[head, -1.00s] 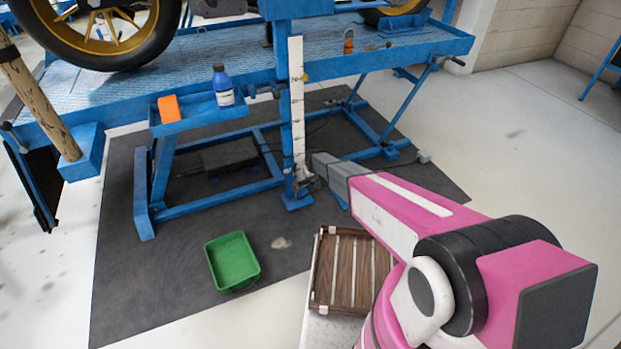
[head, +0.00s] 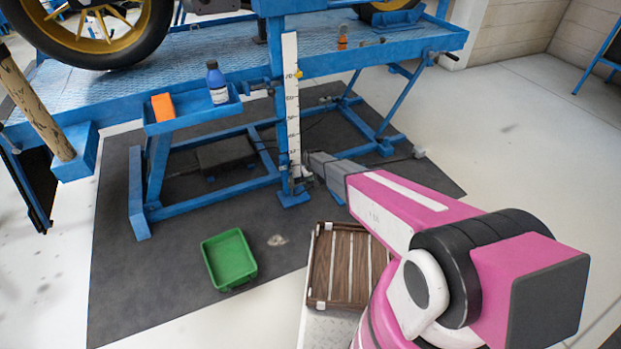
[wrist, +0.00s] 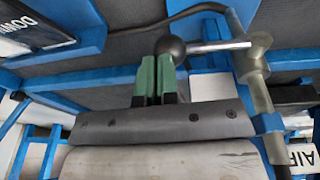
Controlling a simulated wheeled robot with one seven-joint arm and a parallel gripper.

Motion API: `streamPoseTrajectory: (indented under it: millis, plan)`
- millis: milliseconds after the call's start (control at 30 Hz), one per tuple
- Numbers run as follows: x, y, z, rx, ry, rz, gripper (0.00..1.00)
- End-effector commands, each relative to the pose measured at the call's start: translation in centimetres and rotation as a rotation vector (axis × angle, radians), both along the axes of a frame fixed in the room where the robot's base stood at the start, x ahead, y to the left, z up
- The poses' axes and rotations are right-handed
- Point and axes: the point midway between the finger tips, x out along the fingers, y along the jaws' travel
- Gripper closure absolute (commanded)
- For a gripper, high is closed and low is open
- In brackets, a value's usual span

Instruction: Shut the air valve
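In the wrist view the air valve shows as a metal lever (wrist: 218,46) with a black ball knob (wrist: 171,48). The lever runs across to a dull, brass-like valve body (wrist: 256,62) and pipe at the right. My gripper (wrist: 157,66) has two green-padded fingers, close together with only a thin dark gap. The fingertips are right at the ball knob, which overlaps the right finger; I cannot tell whether they touch. In the head view my arm reaches to the foot of the lift's front post, and the gripper and valve are too small there to read.
The wrist view shows an "AIR" sign (wrist: 297,160), a "DOWN" sign (wrist: 35,28), a dark hose (wrist: 165,22) and blue frame bars. In the head view a blue lift (head: 160,82) stands over a dark mat (head: 150,285). A green bin (head: 229,260) and a wooden crate (head: 342,265) lie in front.

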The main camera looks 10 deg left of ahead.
Motion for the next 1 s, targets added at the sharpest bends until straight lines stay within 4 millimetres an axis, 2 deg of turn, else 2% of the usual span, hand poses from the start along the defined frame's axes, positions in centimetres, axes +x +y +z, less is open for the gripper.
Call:
streamPoseTrajectory:
  millis: [233, 367, 467, 800, 1000]
  plan:
    - [0.1, -0.1, -0.4, -0.003, 0.003, 0.001, 1.0]
    - [-0.1, -0.3, 0.2, -0.003, 0.003, 0.0, 1.0]
    - [-0.3, -0.6, 1.6, -0.002, 0.0, 0.0, 1.0]
    - [-1.0, -2.5, 8.5, 0.0, -0.001, -0.003, 1.0]
    - [-1.1, -3.3, 11.7, 0.0, -0.001, -0.002, 1.0]
